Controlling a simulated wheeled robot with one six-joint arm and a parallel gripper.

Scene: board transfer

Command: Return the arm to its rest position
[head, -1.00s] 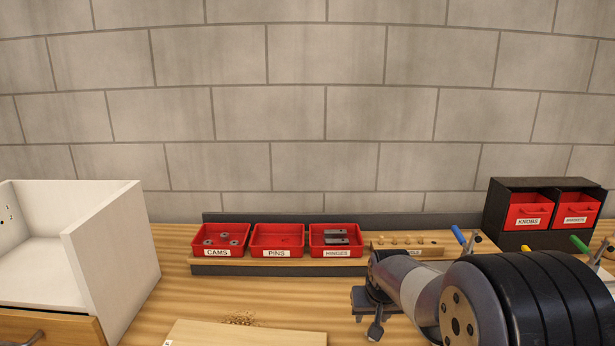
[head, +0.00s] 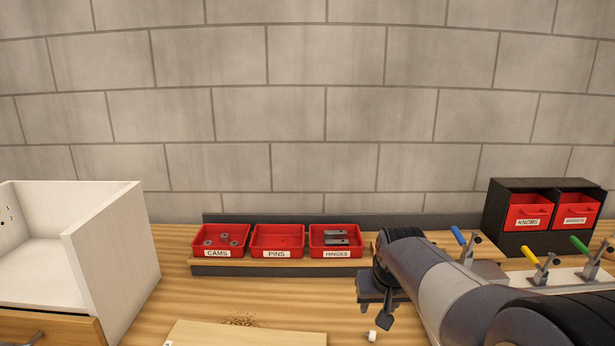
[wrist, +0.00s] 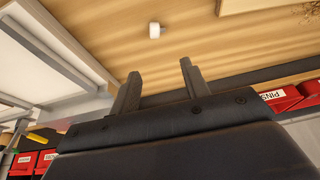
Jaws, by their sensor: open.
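My arm reaches in from the lower right of the head view. My gripper (head: 378,312) hangs above the wooden bench top, right of the wooden board. In the wrist view its two fingers (wrist: 158,88) stand apart with nothing between them, so it is open and empty. A small white cylinder (head: 373,336) lies on the bench just below the gripper in the head view. It also shows beyond the fingers in the wrist view (wrist: 155,30), apart from them.
Red bins for cams (head: 220,238), pins (head: 277,240) and hinges (head: 336,240) stand behind. A white cabinet (head: 110,255) is at left, a wooden board (head: 250,334) in front. Clamps with blue, yellow and green handles (head: 541,265) and a black drawer unit (head: 510,240) are at right.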

